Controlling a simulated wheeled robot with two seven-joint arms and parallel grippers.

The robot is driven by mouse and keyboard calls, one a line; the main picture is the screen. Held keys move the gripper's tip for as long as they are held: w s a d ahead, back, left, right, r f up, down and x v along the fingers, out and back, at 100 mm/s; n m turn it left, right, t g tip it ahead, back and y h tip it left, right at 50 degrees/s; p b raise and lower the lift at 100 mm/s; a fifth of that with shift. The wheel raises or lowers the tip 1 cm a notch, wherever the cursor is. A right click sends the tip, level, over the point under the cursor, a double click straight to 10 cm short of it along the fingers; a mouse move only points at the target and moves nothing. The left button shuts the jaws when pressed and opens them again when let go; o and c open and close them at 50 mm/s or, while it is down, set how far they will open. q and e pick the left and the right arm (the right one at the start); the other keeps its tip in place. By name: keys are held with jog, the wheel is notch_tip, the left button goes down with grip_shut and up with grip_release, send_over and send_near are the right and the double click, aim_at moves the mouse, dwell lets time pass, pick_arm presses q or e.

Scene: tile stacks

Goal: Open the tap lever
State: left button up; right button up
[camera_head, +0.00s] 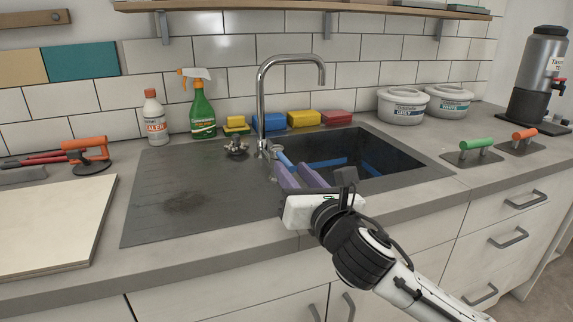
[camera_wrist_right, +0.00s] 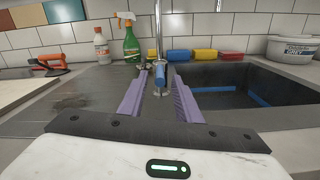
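A chrome tap (camera_head: 261,100) with a high curved spout stands behind the sink's left edge. Its lever (camera_head: 284,157) is a short bar with a blue end and sticks out towards me from the tap base. In the right wrist view the blue end of the lever (camera_wrist_right: 161,75) lies between the two fingers, ahead near their tips. My right gripper (camera_head: 288,169) has purple fingers spread apart, one on each side of the lever. In the right wrist view its fingers (camera_wrist_right: 159,84) show a gap around the lever. My left gripper is not in view.
The dark sink basin (camera_head: 405,165) opens right of the tap. A green spray bottle (camera_head: 203,112), a white bottle (camera_head: 154,117) and coloured sponges (camera_head: 304,118) stand along the wall. White tubs (camera_head: 402,106) are at right. The drainboard (camera_head: 180,200) left of the gripper is clear.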

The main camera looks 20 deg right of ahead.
aim_at(279, 154)
jog(key=shift+w+a, duration=0.1)
jog(key=shift+w, duration=2)
grip_shut()
